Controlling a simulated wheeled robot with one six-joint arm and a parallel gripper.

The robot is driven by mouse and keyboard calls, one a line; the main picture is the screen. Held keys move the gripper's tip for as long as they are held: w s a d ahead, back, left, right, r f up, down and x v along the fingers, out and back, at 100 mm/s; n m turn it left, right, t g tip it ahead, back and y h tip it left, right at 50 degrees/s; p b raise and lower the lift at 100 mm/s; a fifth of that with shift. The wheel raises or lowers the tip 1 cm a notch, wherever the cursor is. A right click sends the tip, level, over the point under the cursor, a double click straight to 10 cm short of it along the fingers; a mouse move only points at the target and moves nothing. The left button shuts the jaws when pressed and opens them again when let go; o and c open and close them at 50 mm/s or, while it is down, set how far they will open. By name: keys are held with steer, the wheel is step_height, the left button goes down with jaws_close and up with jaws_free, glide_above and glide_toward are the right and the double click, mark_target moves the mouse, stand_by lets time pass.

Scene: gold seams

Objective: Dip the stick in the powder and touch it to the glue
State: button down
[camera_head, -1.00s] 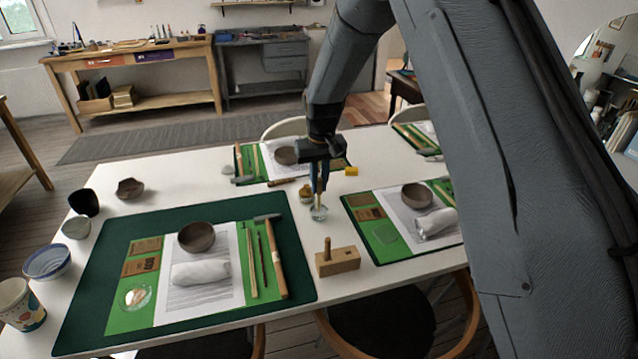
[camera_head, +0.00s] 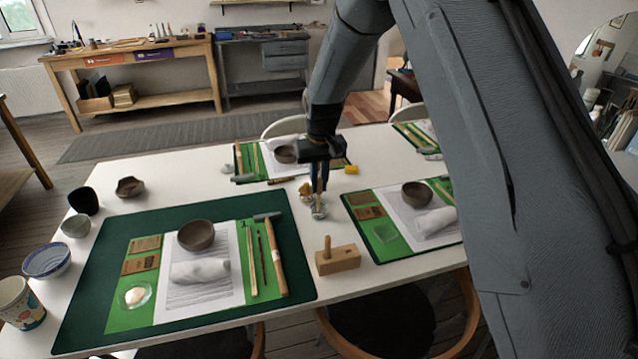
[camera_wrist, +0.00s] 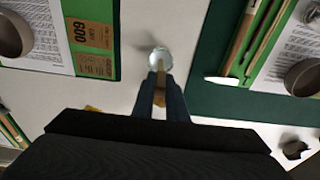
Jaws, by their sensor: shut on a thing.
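The stick's lower end is at a small clear glass jar (camera_head: 319,212) on the white table. In the wrist view the stick (camera_wrist: 160,80) runs from between my fingers (camera_wrist: 160,100) to the jar (camera_wrist: 160,56). Whether its tip touches the contents is too small to tell. A glass dish with a pale blob (camera_head: 134,296) lies on the front left green mat. I cannot tell for certain which vessel holds powder or glue.
A small golden-brown jar (camera_head: 305,190) stands just behind my gripper. A wooden block with a peg (camera_head: 338,258) is in front. Mats with bowls and tools lie left, right and behind. Several cups and bowls line the table's left edge (camera_head: 46,262). Bare table surrounds the glass jar.

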steer(key=shift+r+p, duration=1.9)
steer(key=shift+r, duration=1.6)
steer(key=shift+r, duration=0.1)
step_height(320, 180, up, 9)
steer(key=s+p, duration=0.2)
steer(key=p, duration=0.7)
steer(key=shift+s, duration=0.3)
steer(key=shift+r, duration=0.1)
steer(key=shift+s+r+p, duration=0.15)
steer(key=shift+r+p, duration=0.2)
steer(key=shift+p, duration=0.2)
steer(key=shift+f, duration=0.1)
